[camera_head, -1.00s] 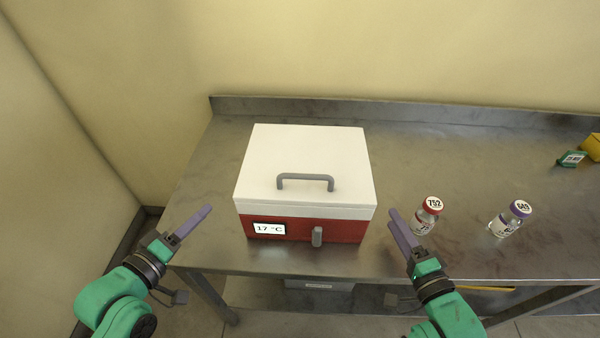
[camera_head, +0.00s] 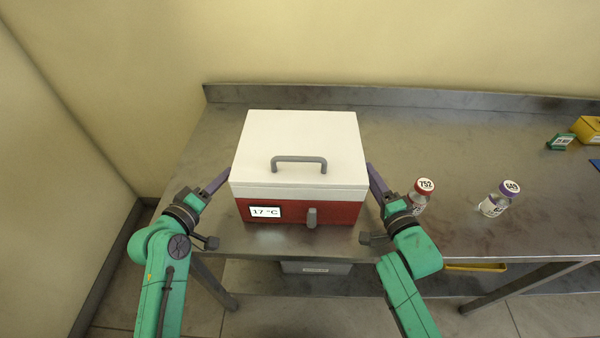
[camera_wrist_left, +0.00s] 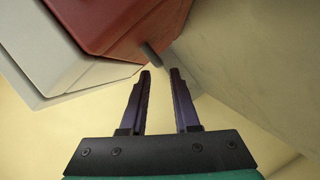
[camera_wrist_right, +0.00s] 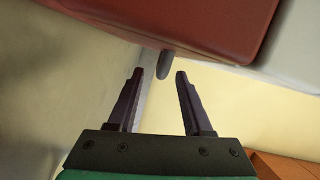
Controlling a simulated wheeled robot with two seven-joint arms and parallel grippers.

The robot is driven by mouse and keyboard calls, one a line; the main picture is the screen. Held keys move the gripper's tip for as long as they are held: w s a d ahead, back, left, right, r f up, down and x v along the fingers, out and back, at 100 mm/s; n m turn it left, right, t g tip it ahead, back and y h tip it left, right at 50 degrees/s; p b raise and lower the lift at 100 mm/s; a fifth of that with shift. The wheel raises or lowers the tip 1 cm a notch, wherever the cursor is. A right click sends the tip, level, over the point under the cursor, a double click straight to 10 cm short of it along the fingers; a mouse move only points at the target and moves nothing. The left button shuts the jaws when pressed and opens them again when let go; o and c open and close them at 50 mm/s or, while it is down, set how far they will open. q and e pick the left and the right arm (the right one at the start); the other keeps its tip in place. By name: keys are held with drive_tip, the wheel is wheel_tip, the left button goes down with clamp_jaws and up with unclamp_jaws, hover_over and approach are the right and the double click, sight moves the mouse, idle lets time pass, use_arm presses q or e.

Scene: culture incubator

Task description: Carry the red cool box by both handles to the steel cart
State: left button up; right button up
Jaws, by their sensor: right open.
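The red cool box (camera_head: 335,211) has a white lid with a grey top handle (camera_head: 299,159), a front latch and a "17 °C" display. It stands on a steel bench (camera_head: 440,140). My left gripper (camera_head: 222,180) is at the box's left side, its fingers apart. In the left wrist view a grey side handle (camera_wrist_left: 152,56) lies just beyond its fingertips (camera_wrist_left: 160,74). My right gripper (camera_head: 371,172) is at the right side, open. The right wrist view shows the other side handle (camera_wrist_right: 164,65) just ahead of and between its fingertips (camera_wrist_right: 160,74). No steel cart is recognisable.
A red-capped vial (camera_head: 421,196) stands close to my right gripper. A purple-capped vial (camera_head: 496,201) stands farther right. The bench behind the vials is clear.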

use_arm(q)
drive_tip(key=x, duration=0.4)
drive_tip(key=shift+w+d, duration=0.2)
drive_tip(key=shift+w, duration=0.15)
use_arm(e)
drive_tip(key=x, duration=0.4)
drive_tip(key=shift+w, duration=0.4)
drive_tip(key=shift+a, duration=0.1)
use_arm(q)
drive_tip(key=shift+s, duration=0.1)
drive_tip(key=c, duration=0.4)
use_arm(e)
drive_tip(key=shift+s, duration=0.1)
drive_tip(key=c, duration=0.4)
use_arm(q)
clamp_jaws()
use_arm(e)
clamp_jaws()
